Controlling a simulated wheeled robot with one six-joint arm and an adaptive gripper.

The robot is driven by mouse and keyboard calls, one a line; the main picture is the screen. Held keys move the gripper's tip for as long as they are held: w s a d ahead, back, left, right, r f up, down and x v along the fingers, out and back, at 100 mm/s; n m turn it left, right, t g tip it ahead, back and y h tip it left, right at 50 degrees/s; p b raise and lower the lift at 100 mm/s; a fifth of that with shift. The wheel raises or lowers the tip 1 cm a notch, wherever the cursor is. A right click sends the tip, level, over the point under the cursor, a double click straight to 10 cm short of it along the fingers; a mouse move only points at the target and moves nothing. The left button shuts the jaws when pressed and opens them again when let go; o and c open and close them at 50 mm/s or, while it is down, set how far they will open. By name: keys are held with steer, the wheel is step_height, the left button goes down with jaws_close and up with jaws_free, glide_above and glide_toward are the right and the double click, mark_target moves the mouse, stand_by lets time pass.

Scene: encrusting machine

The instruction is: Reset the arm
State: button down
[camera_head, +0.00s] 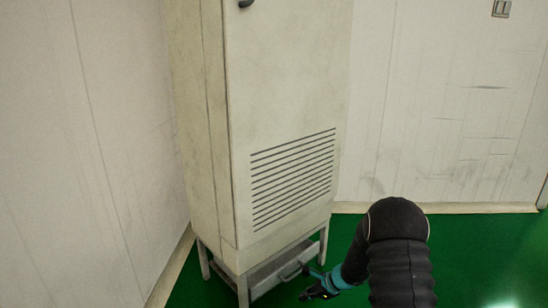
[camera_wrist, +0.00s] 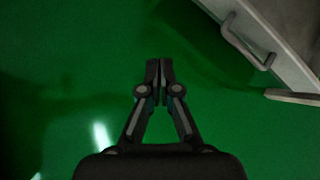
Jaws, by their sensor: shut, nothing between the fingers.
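My gripper (camera_head: 313,292) is at the lower middle of the head view, at the end of my black arm, close to the drawer under the cabinet. In the wrist view my gripper (camera_wrist: 159,66) points up the picture over bare green floor. Its two fingers are together, with nothing between them. The drawer handle (camera_head: 291,271) is just left of and above my gripper in the head view. The handle (camera_wrist: 246,45) lies to the upper right of the fingertips in the wrist view, apart from them.
A tall off-white cabinet (camera_head: 285,100) with vent slots stands on a metal leg frame (camera_head: 243,290) against the walls. The frame holds a low drawer (camera_head: 270,277). Green floor (camera_head: 470,255) is open to the right. A switch plate (camera_head: 501,8) is on the back wall.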

steer(key=s+d+r+n+h+p, duration=0.1)
steer(key=s+r+n, duration=0.5)
steer(key=s+r, duration=0.6)
steer(key=s+d+r+n+t+h+p, duration=0.1)
steer(key=s+r+n+p, duration=0.4)
steer(key=s+r, duration=0.8)
steer(key=s+d+r+n+t+h+p, duration=0.1)
steer(key=s+r+n+h, duration=0.4)
steer(key=r, duration=1.5)
steer(key=shift+s+d+n+p, duration=1)
steer(key=shift+s+n, duration=0.7)
steer(key=shift+s, duration=2.05)
steer(key=shift+a, duration=0.1)
